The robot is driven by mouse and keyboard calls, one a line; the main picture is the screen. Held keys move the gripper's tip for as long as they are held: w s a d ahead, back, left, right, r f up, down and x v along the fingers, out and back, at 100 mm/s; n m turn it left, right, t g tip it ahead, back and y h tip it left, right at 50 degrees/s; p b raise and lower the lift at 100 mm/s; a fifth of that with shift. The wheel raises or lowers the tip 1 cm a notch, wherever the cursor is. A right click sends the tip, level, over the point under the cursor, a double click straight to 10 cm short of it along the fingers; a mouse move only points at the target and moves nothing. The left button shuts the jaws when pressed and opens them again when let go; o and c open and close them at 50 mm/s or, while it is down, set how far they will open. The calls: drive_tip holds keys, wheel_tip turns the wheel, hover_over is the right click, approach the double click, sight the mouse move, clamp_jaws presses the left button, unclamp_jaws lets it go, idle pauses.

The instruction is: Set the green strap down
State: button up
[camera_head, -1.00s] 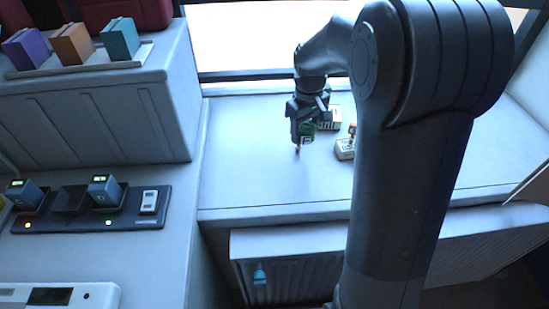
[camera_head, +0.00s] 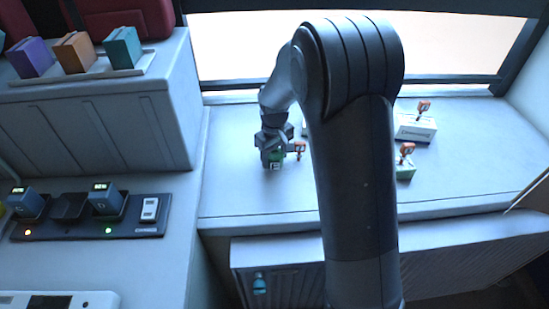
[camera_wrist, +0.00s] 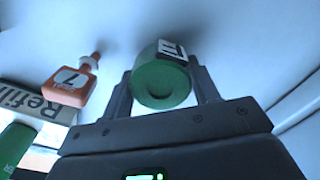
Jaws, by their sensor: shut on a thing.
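The green strap (camera_wrist: 158,84) is a short round roll with a white label. It sits between the two fingers of my gripper (camera_wrist: 162,72) in the wrist view. In the head view my gripper (camera_head: 273,163) is low over the pale counter (camera_head: 235,190), left of my arm, with the green strap (camera_head: 276,155) in its jaws. I cannot tell whether the strap touches the counter.
An orange tag marked 7 (camera_wrist: 72,82) and a box marked Refill (camera_wrist: 30,103) lie left of the strap. Boxes with orange tops (camera_head: 415,130) stand on the right. A charger strip (camera_head: 125,215) is at left. The counter's front left is clear.

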sight(275, 154)
drive_tip(key=shift+f, duration=0.55)
drive_tip(key=shift+f, duration=0.15)
drive_tip(key=o, duration=1)
wheel_tip(275, 154, up, 12)
drive_tip(key=shift+f, duration=0.15)
drive_tip(key=s+d+r+m+t, duration=0.1)
drive_tip(key=s+d+r+m, duration=0.15)
drive_tip(key=s+r, duration=0.35)
drive_tip(key=s+d+r+m+t, duration=0.1)
drive_tip(key=s+d+r+t, duration=0.1)
drive_tip(key=s+d+r, duration=0.45)
drive_tip(key=s+m+t, duration=0.1)
drive_tip(key=s, duration=0.4)
drive_tip(key=s+f+m, duration=0.1)
drive_tip(key=s, duration=0.4)
drive_tip(key=s+d+m+t, duration=0.1)
drive_tip(key=s, duration=0.4)
drive_tip(key=shift+s+f+t, duration=0.3)
